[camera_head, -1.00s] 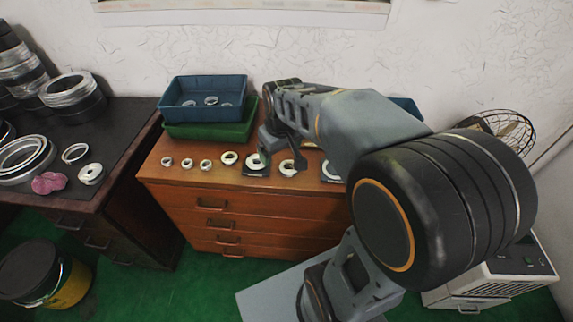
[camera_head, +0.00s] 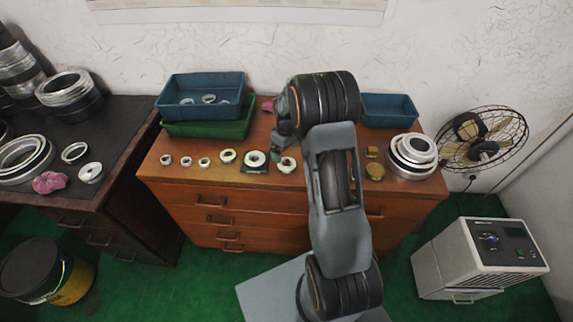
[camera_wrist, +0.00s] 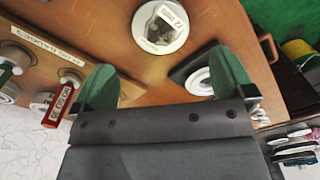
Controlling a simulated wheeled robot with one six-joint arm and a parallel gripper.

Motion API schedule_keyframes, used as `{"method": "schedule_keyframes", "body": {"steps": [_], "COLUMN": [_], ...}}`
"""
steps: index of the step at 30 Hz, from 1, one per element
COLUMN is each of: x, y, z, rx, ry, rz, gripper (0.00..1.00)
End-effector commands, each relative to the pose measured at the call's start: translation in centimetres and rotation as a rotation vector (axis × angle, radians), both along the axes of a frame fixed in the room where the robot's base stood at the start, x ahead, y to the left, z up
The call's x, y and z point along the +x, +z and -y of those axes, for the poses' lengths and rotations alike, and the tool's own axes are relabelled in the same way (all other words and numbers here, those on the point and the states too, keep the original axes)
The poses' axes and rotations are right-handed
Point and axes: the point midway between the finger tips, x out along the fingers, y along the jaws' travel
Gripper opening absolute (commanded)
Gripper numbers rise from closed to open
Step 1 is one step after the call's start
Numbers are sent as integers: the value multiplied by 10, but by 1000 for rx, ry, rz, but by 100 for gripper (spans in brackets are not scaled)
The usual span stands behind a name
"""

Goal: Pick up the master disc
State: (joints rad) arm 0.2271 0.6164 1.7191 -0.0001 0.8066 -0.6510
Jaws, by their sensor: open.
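My gripper (camera_wrist: 166,84) is open, with green fingertips apart and nothing held between them. In the head view my gripper (camera_head: 278,150) is over the wooden cabinet top, partly hidden by my arm. In the wrist view a pale disc with a dark-lettered label (camera_wrist: 160,27) lies beyond the fingertips on the wood. It also shows in the head view (camera_head: 288,166), beside my gripper. A white ring on a black plate (camera_wrist: 198,82) is near the right fingertip; it also shows in the head view (camera_head: 255,159). I cannot tell for certain which is the master disc.
A wooden board (camera_wrist: 40,62) with red-tagged pieces lies near the left fingertip. Several small rings (camera_head: 204,162) lie on the cabinet's left. Blue (camera_head: 203,95) and green (camera_head: 200,130) bins stand behind. Stacked rings (camera_head: 411,157) and a fan (camera_head: 483,140) are at right.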

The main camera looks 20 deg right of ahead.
Motion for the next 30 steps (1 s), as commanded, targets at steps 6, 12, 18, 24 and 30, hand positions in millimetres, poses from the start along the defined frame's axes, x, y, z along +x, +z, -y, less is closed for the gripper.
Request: {"method": "schedule_keyframes", "body": {"steps": [6, 12, 18, 24, 30], "x": [0, -1, 0, 0, 0], "y": [-16, -33, -59, -69, -69], "z": [0, -1, -1, -1, -1], "rx": [0, 1, 1, 0, -1], "ry": [0, 0, 0, 0, -1], "rz": [0, -5, -1, 1, 1], "gripper": [100, 100, 100, 100, 99]}}
